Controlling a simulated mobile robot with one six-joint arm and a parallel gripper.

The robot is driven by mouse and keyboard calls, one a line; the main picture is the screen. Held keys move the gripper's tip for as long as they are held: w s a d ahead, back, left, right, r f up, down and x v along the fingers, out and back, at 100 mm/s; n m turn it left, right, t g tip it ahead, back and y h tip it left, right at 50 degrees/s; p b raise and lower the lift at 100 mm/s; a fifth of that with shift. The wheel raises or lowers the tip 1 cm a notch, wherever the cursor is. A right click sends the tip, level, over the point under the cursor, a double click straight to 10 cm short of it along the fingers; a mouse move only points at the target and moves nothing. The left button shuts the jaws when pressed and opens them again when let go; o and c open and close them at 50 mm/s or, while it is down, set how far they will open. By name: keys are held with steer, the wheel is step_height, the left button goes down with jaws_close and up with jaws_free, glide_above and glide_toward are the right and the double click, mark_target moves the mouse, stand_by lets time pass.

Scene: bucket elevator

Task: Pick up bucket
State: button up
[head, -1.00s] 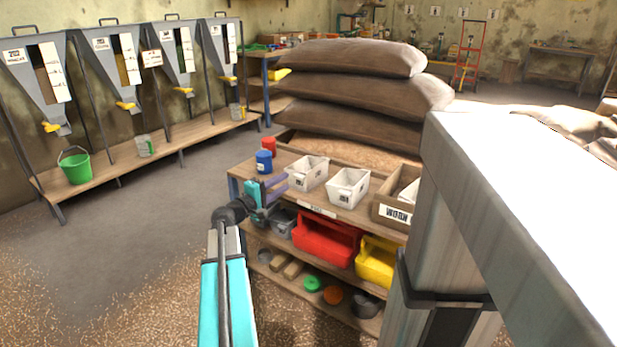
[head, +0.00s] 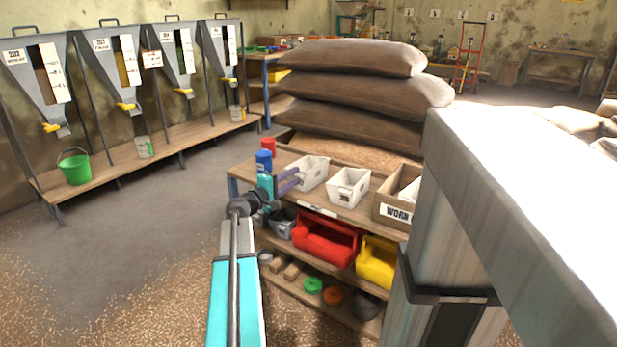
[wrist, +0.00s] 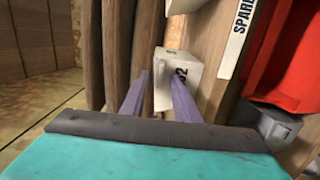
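The green bucket (head: 75,168) stands upright with its handle raised on the low wooden bench at the left, under the first hopper. It does not show in the wrist view. My gripper (head: 294,180) is far to the right of it, at the near edge of the shelf unit's top. Its two purple fingers (wrist: 155,92) are apart with nothing held between them. In the wrist view a small white bin (wrist: 176,82) lies just beyond the fingertips; I cannot tell whether they touch it.
The shelf unit (head: 320,208) holds white bins, a blue can (head: 263,161), a red can (head: 268,146) and red and yellow totes. Stacked sacks (head: 350,90) stand behind it. Grey hoppers (head: 108,62) line the left wall above the bench (head: 110,174). The floor (head: 150,215) between bench and shelf is clear.

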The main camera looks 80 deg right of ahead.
stand_by(0.5)
jaws_close()
steer(key=shift+r, duration=0.1)
step_height(320, 180, up, 10)
steer(key=p, duration=0.3)
stand_by(0.3)
stand_by(0.6)
steer(key=v, duration=0.8)
steer(key=shift+b, duration=0.45)
stand_by(0.5)
steer(key=shift+s+a, duration=0.1)
